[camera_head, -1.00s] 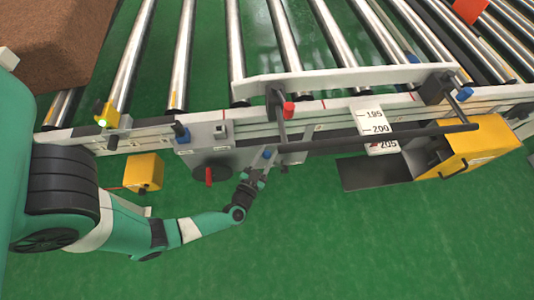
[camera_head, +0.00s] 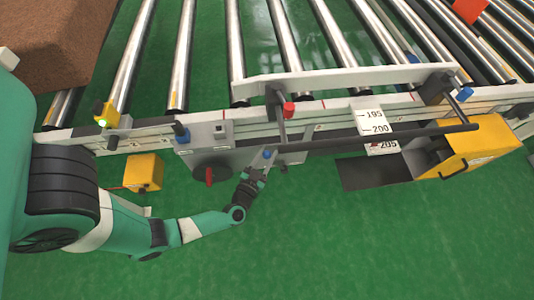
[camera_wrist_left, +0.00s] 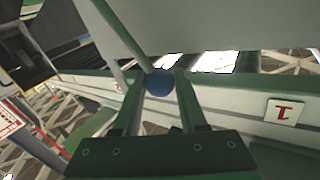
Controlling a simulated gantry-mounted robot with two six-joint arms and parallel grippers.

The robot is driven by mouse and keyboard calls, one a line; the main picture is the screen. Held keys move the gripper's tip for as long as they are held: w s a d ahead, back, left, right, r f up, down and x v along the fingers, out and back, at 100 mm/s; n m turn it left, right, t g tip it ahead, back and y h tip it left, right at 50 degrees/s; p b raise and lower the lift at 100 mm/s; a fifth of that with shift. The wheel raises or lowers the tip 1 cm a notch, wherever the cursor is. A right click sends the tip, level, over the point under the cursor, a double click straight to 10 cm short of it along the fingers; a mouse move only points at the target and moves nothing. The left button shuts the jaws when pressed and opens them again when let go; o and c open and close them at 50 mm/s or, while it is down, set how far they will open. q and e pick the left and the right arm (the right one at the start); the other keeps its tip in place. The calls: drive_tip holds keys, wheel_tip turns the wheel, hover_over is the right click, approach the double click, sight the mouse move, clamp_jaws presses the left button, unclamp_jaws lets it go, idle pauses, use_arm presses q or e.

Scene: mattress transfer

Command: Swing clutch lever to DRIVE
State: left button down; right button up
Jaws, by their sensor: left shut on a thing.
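The clutch lever shows as a thin rod with a blue ball knob (camera_head: 267,154) at the front side of the conveyor frame. My left gripper (camera_head: 262,166) reaches up to it from below. In the left wrist view the blue knob (camera_wrist_left: 158,83) sits between the two fingertips, which are shut on it. The lever's rod (camera_wrist_left: 137,52) runs up and left from the knob. No DRIVE marking can be read. My right gripper is in neither view.
A red handle (camera_head: 208,177) on a dark disc lies left of the knob. A yellow box (camera_head: 145,172) hangs further left. A dark bar (camera_head: 400,135) and a scale plate (camera_head: 376,129) are to the right. Green floor below is clear.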

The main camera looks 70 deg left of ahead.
use_arm(q)
drive_tip(key=shift+w+r+p, duration=0.15)
drive_tip(key=shift+r+p, duration=0.1)
drive_tip(key=shift+p, duration=0.35)
drive_tip(key=w+d+m+g+h+p, duration=0.2)
drive_tip(key=w+m+p, duration=0.3)
drive_tip(key=w+p, duration=0.5)
drive_tip(key=shift+r+g, duration=0.35)
drive_tip(key=shift+g, duration=0.45)
drive_tip(key=shift+d, duration=0.1)
drive_tip(key=shift+c, duration=2.3)
unclamp_jaws()
